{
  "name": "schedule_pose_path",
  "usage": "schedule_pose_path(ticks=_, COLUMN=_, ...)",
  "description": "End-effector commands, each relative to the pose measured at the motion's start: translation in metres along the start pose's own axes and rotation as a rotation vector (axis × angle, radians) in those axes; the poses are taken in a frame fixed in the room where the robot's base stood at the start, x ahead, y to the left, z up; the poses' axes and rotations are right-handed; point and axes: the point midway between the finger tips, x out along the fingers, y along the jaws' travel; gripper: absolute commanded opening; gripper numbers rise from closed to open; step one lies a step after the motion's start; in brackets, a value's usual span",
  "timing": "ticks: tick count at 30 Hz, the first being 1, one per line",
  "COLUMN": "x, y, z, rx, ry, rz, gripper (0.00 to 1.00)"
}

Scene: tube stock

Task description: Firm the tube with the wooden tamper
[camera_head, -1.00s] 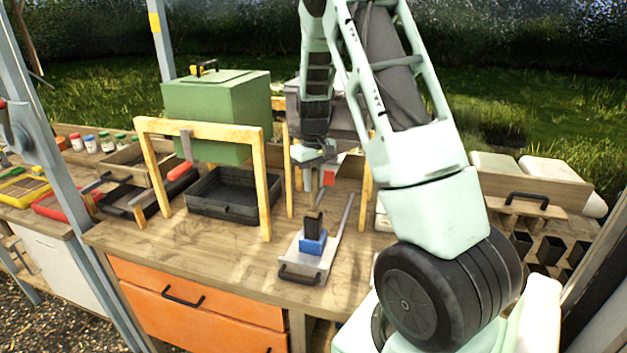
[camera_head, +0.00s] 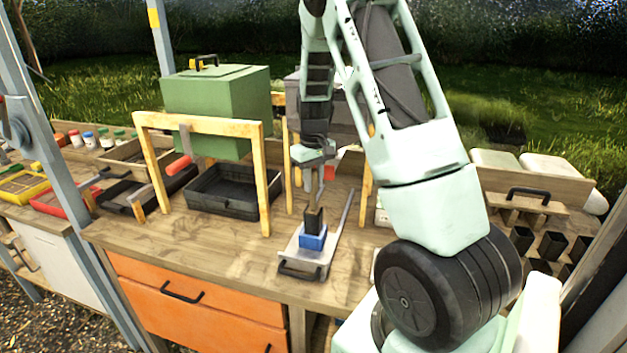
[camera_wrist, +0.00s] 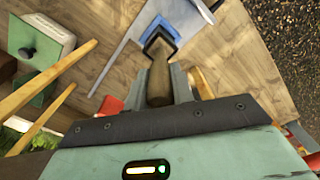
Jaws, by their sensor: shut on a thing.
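My gripper (camera_head: 312,166) is shut on the wooden tamper (camera_wrist: 160,84), which points down from the fingers. The black square tube (camera_head: 314,220) stands upright in a blue holder (camera_head: 313,241) on a metal tray with a dark handle (camera_head: 303,262). The tamper's lower end is at the tube's mouth in the head view. In the wrist view the tamper overlaps the open top of the tube (camera_wrist: 158,42); how deep it reaches inside is hidden. The tube's contents are not visible.
A yellow wooden frame (camera_head: 262,180) stands left of the tray, over a black crate (camera_head: 215,207). A green box (camera_head: 215,100) is behind. Several black pots (camera_head: 550,247) sit at the right.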

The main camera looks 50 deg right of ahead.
Motion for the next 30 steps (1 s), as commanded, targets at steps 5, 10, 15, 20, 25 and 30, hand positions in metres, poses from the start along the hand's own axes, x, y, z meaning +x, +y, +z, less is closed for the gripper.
schedule_pose_path(ticks=5, x=0.0026, y=0.0001, z=-0.0001, rx=0.000, ry=0.000, rz=0.000, gripper=0.00)
schedule_pose_path(ticks=10, x=0.0039, y=0.0001, z=-0.0001, rx=0.000, ry=0.001, rz=0.000, gripper=0.00)
schedule_pose_path(ticks=15, x=0.0036, y=0.0000, z=-0.0001, rx=0.000, ry=0.001, rz=0.000, gripper=0.00)
schedule_pose_path(ticks=20, x=0.0038, y=0.0000, z=-0.0001, rx=0.000, ry=0.000, rz=0.000, gripper=0.00)
schedule_pose_path(ticks=25, x=0.0061, y=0.0001, z=-0.0001, rx=0.000, ry=0.000, rz=0.000, gripper=0.00)
schedule_pose_path(ticks=30, x=0.0079, y=0.0001, z=-0.0001, rx=0.000, ry=0.001, rz=0.000, gripper=0.00)
